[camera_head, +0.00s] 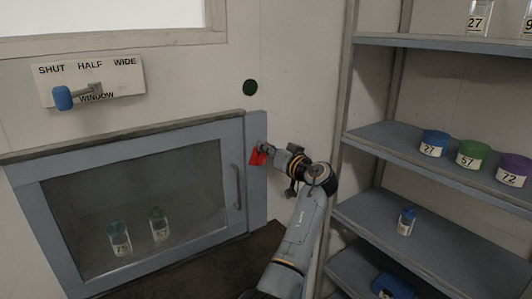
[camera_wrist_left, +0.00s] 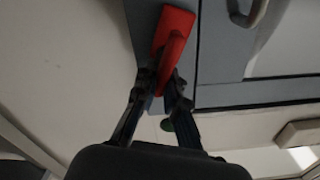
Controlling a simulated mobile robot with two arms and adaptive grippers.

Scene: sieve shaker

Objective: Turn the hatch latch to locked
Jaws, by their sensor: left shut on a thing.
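The red hatch latch (camera_head: 257,157) sits on the blue-grey frame at the right side of the glass hatch (camera_head: 70,213). My left gripper (camera_head: 266,149) is at the latch. In the left wrist view, its fingers (camera_wrist_left: 160,88) are closed around the lower part of the red latch (camera_wrist_left: 173,32), whose long end stands slightly tilted. The hatch door looks closed, with a vertical handle (camera_head: 237,187) beside the latch. The gripper hides part of the latch in the head view. My right gripper is not in view.
Behind the glass stand two jars with green lids (camera_head: 119,238). A window lever (camera_head: 64,97) on a SHUT/HALF/WIDE plate is at upper left. A round green disc (camera_head: 250,87) is on the wall. A shelf unit (camera_head: 372,136) with lidded jars stands close to the right of my arm.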

